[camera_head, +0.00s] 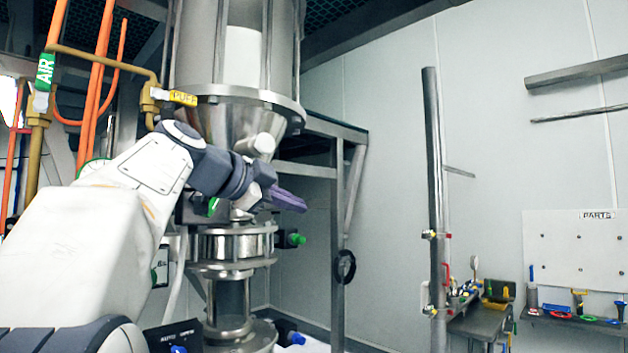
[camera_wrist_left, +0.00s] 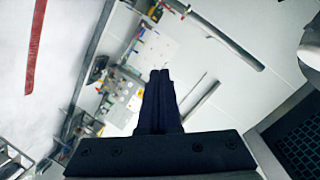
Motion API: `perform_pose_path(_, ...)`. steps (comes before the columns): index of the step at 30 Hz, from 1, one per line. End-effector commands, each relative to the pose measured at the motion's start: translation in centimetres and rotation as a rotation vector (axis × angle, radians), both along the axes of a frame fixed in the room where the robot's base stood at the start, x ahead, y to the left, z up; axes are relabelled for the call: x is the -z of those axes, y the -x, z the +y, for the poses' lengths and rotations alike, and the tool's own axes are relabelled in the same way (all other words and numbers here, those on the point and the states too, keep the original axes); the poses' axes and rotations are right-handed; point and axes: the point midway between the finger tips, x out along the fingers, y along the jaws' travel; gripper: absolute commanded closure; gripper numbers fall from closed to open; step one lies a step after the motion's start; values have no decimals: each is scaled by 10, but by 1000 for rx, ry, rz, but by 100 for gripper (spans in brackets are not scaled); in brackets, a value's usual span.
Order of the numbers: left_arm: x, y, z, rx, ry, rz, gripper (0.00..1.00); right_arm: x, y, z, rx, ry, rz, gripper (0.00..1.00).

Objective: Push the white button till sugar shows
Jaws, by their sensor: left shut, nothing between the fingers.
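My left gripper (camera_head: 290,200) has dark purple fingers and is shut with nothing in it. In the head view it points right, in front of the metal sifter column (camera_head: 235,242), just below its steel cone (camera_head: 215,122). In the left wrist view its closed fingers (camera_wrist_left: 158,100) point toward the wall, with no button before them. A short white cylinder (camera_head: 256,145) sticks out from the cone, just above my wrist; I cannot tell whether it is the white button. A white patch (camera_head: 241,58) shows in the upper vessel. I cannot make out sugar. My right gripper is out of view.
Orange pipes and a brass line with a yellow tag (camera_head: 183,98) stand at the left. A green-tipped fitting (camera_head: 296,239) juts right from the column. A grey post (camera_head: 434,200) and a tool bench (camera_head: 482,320) stand at the right. Space right of my fingers is free.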

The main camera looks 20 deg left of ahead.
Motion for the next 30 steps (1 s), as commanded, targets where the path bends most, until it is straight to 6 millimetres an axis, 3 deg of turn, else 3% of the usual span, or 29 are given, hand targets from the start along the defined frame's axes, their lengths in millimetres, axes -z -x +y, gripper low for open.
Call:
perform_pose_path(1,-36,14,24,-30,-106,-92,100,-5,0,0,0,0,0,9)
perform_pose_path(3,-73,33,43,-49,-253,-195,100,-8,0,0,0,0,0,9)
perform_pose_path(6,-109,55,57,-70,-424,-293,100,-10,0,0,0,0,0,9)
perform_pose_path(9,-127,69,62,-80,-532,-344,100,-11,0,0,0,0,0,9)
perform_pose_path(23,-135,73,62,-82,-581,-366,100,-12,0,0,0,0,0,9)
perform_pose_path(30,-138,46,57,-76,-576,-365,100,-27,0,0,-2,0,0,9)
